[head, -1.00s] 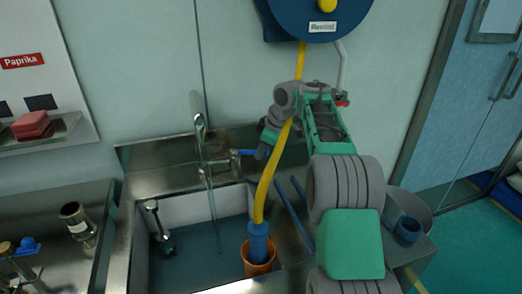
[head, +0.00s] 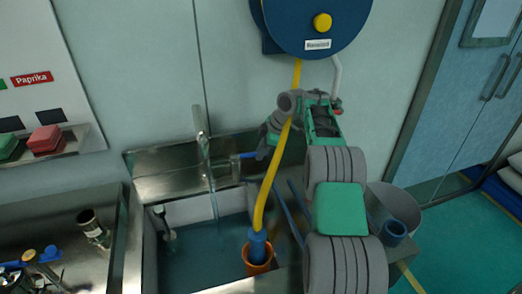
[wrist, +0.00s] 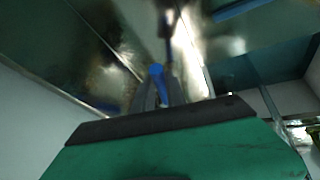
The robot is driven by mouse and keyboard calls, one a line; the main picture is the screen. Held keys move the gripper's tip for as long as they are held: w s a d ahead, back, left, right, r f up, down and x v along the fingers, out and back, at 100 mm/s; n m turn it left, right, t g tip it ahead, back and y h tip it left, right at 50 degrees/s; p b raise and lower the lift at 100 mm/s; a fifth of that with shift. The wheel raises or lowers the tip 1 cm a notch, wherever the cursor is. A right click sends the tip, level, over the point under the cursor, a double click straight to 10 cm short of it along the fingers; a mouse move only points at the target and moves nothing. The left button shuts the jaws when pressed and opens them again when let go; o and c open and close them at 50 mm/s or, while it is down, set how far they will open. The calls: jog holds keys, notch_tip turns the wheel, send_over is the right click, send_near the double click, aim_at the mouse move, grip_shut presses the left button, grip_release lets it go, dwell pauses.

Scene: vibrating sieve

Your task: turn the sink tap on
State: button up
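The sink tap (head: 202,143) stands at the back of the steel sink (head: 160,160), with its spout upright and curved. A thin pale line like a water stream drops from it into the basin. Its blue lever (head: 246,155) points right toward my gripper (head: 262,152). In the wrist view the blue lever (wrist: 157,75) sits between the two grey fingers of my gripper (wrist: 158,92), which look closed against its sides. The lever's far end and the exact finger contact are partly hidden.
Bottles and tools lie left.

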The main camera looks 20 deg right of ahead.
jog(key=o, duration=0.5)
jog(key=shift+c, duration=0.2)
jog(key=p+v, duration=0.1)
jog(key=v, duration=0.6)
jog(key=shift+r+p, duration=0.4)
jog(key=shift+s+d, duration=0.1)
jog(key=shift+d, duration=0.1)
